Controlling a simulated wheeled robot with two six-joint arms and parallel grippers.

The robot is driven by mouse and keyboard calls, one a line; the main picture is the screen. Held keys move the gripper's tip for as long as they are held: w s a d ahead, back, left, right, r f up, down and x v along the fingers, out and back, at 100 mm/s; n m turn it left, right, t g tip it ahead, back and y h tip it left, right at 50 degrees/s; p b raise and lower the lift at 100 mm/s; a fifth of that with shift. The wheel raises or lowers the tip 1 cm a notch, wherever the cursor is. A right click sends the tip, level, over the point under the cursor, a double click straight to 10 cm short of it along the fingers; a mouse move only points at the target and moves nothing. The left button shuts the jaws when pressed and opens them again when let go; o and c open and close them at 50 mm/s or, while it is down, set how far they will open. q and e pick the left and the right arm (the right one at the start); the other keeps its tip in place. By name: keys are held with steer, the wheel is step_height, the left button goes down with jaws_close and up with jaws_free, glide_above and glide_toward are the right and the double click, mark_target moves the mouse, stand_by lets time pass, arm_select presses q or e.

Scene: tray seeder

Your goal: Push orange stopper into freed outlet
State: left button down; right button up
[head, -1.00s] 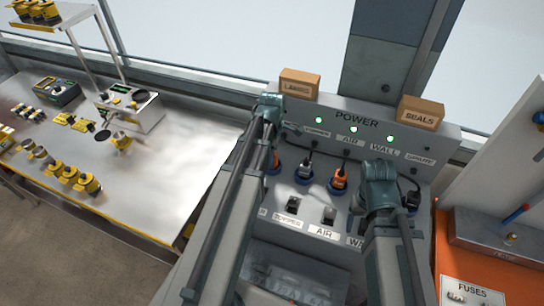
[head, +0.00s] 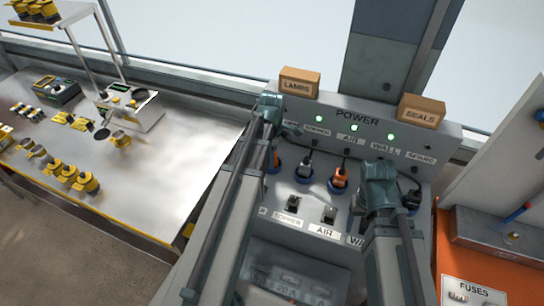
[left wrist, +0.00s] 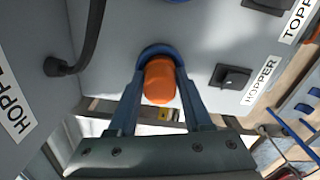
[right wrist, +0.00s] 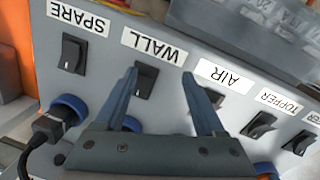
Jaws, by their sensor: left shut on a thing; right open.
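The orange stopper (left wrist: 159,80) is between the fingers of my left gripper (left wrist: 160,95) in the left wrist view. The gripper is shut on it. The stopper's far end is at a blue-ringed outlet (left wrist: 158,50) on the grey panel beside the HOPPER label; how deep it sits cannot be told. In the head view a bit of orange shows beside my left arm (head: 276,158), and the gripper itself is mostly hidden. My right gripper (right wrist: 163,80) is open and empty in front of the panel near the WALL and AIR labels.
The power panel (head: 340,112) carries green lamps, several blue-ringed outlets and rocker switches. A black plug (right wrist: 47,128) sits at an outlet near my right gripper. Boxes marked LAMPS (head: 299,82) and SEALS (head: 421,111) stand on top. A bench (head: 190,150) lies left.

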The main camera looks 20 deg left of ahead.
arm_select(q)
steer(key=shift+c, duration=1.2)
jaws_free()
steer(key=shift+r, duration=0.1)
arm_select(e)
steer(key=shift+r, duration=0.1)
arm_select(q)
step_height(320, 180, up, 14)
steer(key=p, duration=1.4)
steer(key=shift+f, duration=0.2)
arm_select(e)
step_height(320, 180, up, 14)
steer(key=shift+f, duration=0.2)
arm_select(q)
steer(key=s+d+f+m+b, duration=0.2)
steer(key=s+d+m, duration=0.2)
steer(key=d+m, duration=0.3)
steer(key=s+d+f+m+b, duration=0.3)
steer(key=d+m, duration=0.4)
steer(key=m, duration=0.3)
steer(key=s+d+f+m+y+b, duration=0.1)
steer(key=s+d+f+m+b, duration=0.1)
steer(key=s+d+m, duration=0.3)
steer(key=d+m, duration=0.2)
steer(key=m, duration=0.1)
steer(key=shift+s+f, duration=0.15)
steer(key=shift+s, duration=0.25)
arm_select(e)
step_height(320, 180, down, 7)
steer(key=shift+f, duration=0.2)
